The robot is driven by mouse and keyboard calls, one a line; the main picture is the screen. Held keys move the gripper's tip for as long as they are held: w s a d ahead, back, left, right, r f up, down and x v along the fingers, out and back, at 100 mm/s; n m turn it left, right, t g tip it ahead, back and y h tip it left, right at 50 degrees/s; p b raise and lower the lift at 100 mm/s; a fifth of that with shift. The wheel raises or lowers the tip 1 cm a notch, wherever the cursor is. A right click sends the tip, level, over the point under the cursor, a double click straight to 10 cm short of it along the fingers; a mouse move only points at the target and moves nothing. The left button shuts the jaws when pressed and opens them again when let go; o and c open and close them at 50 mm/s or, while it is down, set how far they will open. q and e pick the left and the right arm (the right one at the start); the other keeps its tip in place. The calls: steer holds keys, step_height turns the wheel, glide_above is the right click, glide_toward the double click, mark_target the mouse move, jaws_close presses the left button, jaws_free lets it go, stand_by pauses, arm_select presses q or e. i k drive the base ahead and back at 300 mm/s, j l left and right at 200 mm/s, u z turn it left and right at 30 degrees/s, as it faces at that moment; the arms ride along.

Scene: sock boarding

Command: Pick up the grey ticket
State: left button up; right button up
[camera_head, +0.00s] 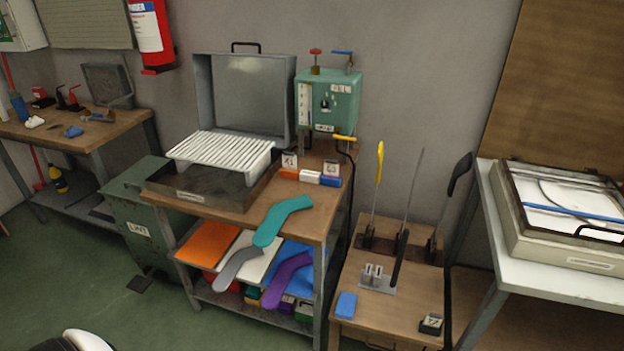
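I cannot clearly make out a grey ticket. On the wooden bench, a row of small flat pieces holds an orange piece (289,174), a white or pale grey piece (310,177) and a blue piece (330,181). Two small numbered cards stand behind them, a left card (289,160) and a right card (331,168). Another small numbered card block (431,324) sits on the low wooden table at the lower right.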

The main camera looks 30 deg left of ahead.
mark_target(433, 320)
steer(key=i+l+u, duration=0.2)
steer(key=i+l, duration=0.25)
steer(key=i+l+u, duration=0.2)
steer(key=i+l, duration=0.2)
steer(key=l, duration=0.25)
